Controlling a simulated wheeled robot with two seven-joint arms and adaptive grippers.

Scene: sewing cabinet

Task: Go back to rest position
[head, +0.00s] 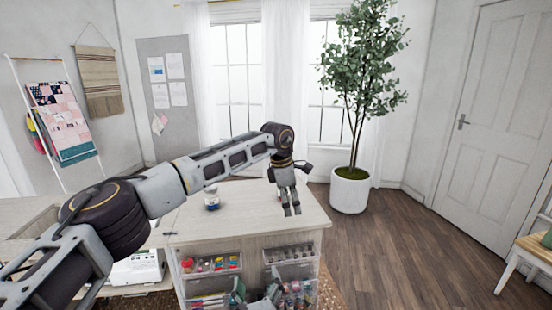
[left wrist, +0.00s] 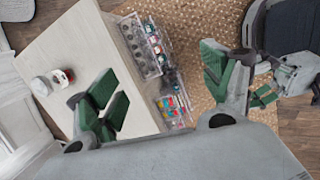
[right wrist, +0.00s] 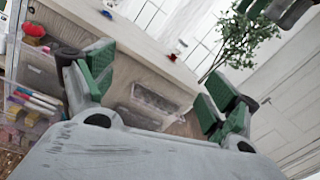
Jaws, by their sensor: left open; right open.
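My left gripper (head: 291,210) hangs fingers-down over the right part of the pale wooden cabinet top (head: 250,213). It is open, with nothing between the green pads in the left wrist view (left wrist: 163,92). My right gripper (head: 257,296) is low at the bottom edge of the head view, in front of the cabinet drawers and partly cut off. It is open and empty in the right wrist view (right wrist: 160,92). It also shows at the right of the left wrist view (left wrist: 262,97).
A small jar (head: 212,204) stands on the cabinet top. Clear drawers (head: 211,264) with colourful supplies are in the cabinet's front. A potted tree (head: 350,190) stands behind right, and a wooden stool (head: 532,250) at far right. The wood floor (head: 400,250) right of the cabinet is clear.

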